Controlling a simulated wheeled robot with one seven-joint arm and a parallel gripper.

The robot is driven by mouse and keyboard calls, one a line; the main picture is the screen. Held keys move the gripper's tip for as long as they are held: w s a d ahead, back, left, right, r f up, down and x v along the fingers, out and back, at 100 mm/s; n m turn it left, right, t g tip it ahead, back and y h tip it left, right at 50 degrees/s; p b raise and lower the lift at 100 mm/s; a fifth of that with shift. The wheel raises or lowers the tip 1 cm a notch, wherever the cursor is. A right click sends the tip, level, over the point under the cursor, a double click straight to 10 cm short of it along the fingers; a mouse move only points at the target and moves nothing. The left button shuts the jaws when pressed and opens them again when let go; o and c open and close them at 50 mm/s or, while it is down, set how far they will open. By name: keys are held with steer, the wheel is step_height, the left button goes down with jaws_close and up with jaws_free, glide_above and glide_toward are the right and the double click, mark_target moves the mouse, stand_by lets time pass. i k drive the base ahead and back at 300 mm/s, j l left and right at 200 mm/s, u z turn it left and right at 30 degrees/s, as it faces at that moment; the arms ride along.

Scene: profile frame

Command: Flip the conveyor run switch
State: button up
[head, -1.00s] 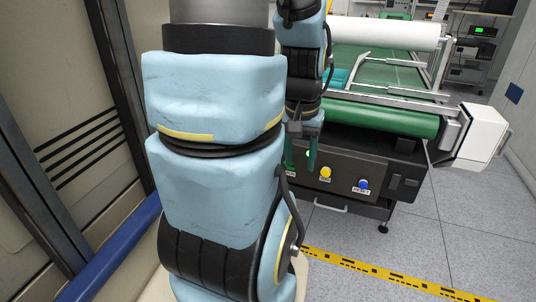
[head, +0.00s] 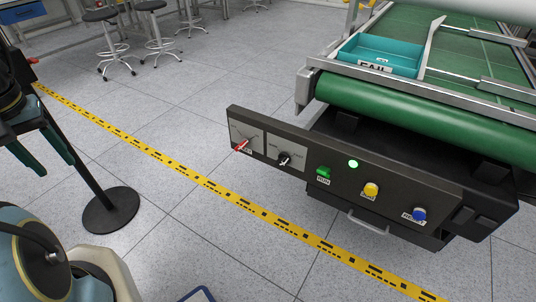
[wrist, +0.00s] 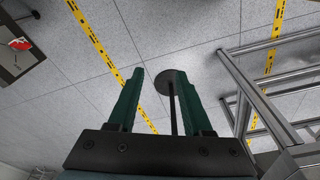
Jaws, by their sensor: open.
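The control panel (head: 310,165) is on the conveyor's near end in the head view. The green run switch (head: 323,172) sits mid-panel, with a label that seems to read RUN; its position is too small to tell. My gripper (head: 42,148) is at the left edge of the head view, well apart from the panel. In the wrist view my gripper (wrist: 163,75) is open, its two dark green fingers apart with nothing held. The panel's left end with a red handle (wrist: 20,44) shows at the wrist view's upper left; the run switch is not visible there.
The panel also carries a red handle (head: 241,146), black knob (head: 285,159), lit green lamp (head: 353,163), yellow button (head: 371,190) and blue button (head: 419,214). A post with a round black base (head: 108,212) stands near my gripper. The floor before the panel is clear.

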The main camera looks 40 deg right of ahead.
mark_target(323, 170)
steer(key=k+u, duration=0.35)
steer(key=k, duration=0.2)
steer(key=k+u, duration=0.4)
steer(key=k+j, duration=0.2)
steer(key=k, duration=0.3)
